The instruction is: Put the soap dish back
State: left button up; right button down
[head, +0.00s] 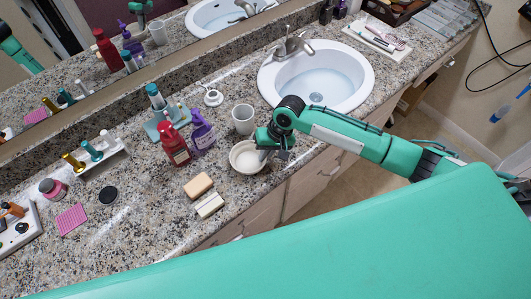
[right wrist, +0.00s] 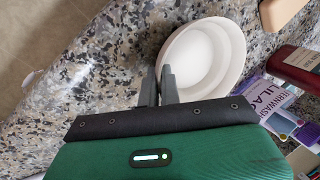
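The soap dish looks to be the round white bowl (head: 240,163) near the counter's front edge; it also shows in the right wrist view (right wrist: 212,58). My right gripper (head: 280,153) is at the dish's right rim. In the right wrist view the two grey fingers (right wrist: 159,84) are close together at the near-left rim, one on the inside and one on the outside, so they look shut on the wall. The dish looks empty. I cannot tell whether it touches the counter. My left gripper is not in view.
A white cup (head: 243,119) stands just behind the dish. A red bottle (head: 174,146) and a purple bottle (head: 202,132) stand to its left. A tan soap bar (head: 198,185) and a pale bar (head: 210,205) lie front left. The sink (head: 315,77) is behind my right arm.

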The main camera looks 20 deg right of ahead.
jog(key=c, duration=1.6)
grip_release()
jog(key=shift+f, duration=0.1)
jog(key=v, duration=1.2)
jog(key=shift+b, duration=0.35)
jog(key=shift+a, duration=0.1)
